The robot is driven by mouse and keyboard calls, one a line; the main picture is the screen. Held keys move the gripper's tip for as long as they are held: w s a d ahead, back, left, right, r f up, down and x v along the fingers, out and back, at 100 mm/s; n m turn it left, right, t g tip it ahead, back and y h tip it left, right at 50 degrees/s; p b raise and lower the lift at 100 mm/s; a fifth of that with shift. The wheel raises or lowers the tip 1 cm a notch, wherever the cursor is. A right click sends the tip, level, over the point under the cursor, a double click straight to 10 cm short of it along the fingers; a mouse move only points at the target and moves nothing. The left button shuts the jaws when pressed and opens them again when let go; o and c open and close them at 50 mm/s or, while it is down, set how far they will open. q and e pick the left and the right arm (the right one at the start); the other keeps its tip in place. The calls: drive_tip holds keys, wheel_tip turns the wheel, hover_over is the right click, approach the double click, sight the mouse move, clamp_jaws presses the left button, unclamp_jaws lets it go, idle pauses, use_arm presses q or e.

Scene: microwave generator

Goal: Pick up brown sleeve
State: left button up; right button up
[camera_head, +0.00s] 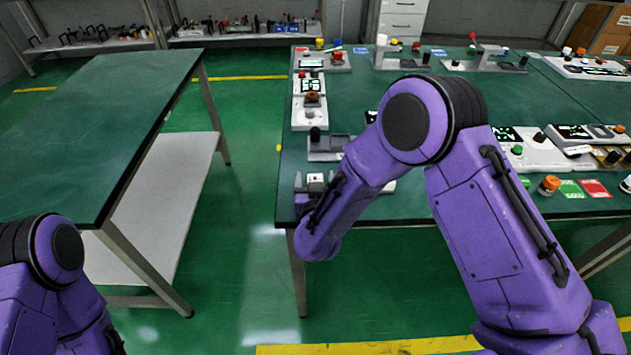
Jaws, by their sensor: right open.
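I cannot tell for certain which item is the brown sleeve. A small brown round piece (312,97) sits on a white device on the left side of the right-hand green table, and an orange-brown cylinder (549,186) stands near that table's front edge. My right gripper (308,183) is at the table's front left corner, partly hidden by my own purple wrist. It is open, with a small white block (316,179) showing by its fingers; whether they touch is unclear. Only the purple links of my left arm show at the lower left; its gripper is out of view.
The right-hand green table (400,207) carries several devices with knobs and displays. A grey device (328,147) stands just behind my right gripper. A bare green-topped table (110,110) with a white lower shelf stands left, across a clear floor gap. Boxes (610,30) stand far right.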

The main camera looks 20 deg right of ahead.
drive_tip(key=c, duration=1.1)
